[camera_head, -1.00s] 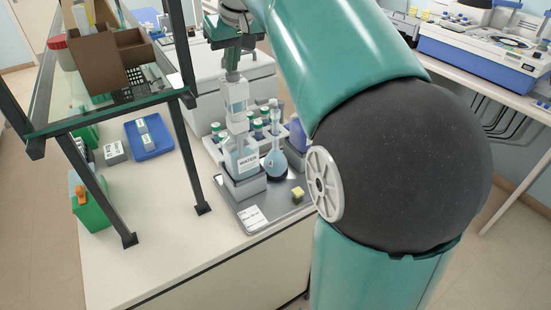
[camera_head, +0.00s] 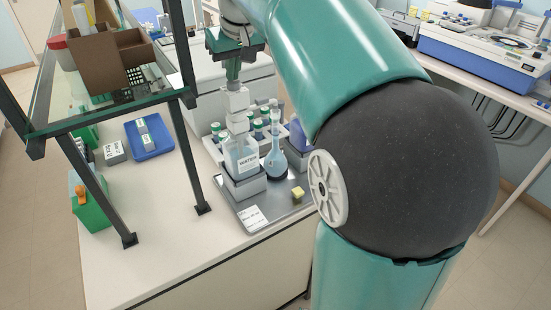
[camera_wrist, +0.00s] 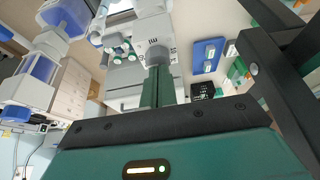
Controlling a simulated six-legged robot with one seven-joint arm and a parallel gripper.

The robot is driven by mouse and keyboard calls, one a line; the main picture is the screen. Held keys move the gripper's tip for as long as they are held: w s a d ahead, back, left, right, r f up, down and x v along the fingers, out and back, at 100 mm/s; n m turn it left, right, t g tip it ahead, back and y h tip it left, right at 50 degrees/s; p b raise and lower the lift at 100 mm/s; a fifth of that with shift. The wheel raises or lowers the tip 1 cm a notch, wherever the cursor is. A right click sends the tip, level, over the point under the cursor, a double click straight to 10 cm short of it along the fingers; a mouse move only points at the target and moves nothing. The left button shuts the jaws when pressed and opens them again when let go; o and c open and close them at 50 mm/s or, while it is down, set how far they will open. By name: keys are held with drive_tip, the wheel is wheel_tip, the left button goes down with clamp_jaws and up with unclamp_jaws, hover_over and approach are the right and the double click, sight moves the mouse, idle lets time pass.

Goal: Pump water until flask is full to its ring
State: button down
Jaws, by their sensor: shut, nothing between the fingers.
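A clear bottle labelled WATER (camera_head: 246,159) stands upright in a grey holder on the metal tray. Its pale pump head (camera_head: 237,101) rises above it. The round flask (camera_head: 275,160), with a long neck, stands upright just right of the bottle and holds bluish liquid. Its ring and exact water level are too small to read. My gripper (camera_head: 233,76) is shut and empty, pointing down with its tips at the top of the pump head. In the wrist view my gripper (camera_wrist: 158,75) meets the pale pump parts (camera_wrist: 153,28).
A metal tray (camera_head: 278,212) holds a label card and a yellow sponge (camera_head: 297,193). A rack of green-capped bottles (camera_head: 258,131) stands behind. A dark-framed glass shelf (camera_head: 110,113) stands at left, near a blue tray (camera_head: 155,148). The front left bench is bare.

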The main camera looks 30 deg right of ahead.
drive_tip(key=shift+f, duration=0.1)
idle(0.5)
drive_tip(key=shift+r, duration=2.7)
wheel_tip(320, 180, up, 5)
drive_tip(key=s+a+f, duration=0.5)
drive_tip(key=s+f, duration=0.7)
drive_tip(key=s+a+f+t, duration=0.1)
drive_tip(key=s+a+f, duration=0.5)
drive_tip(key=s+f, duration=0.6)
drive_tip(key=shift+s+f, duration=0.35)
drive_tip(key=shift+f, duration=0.45)
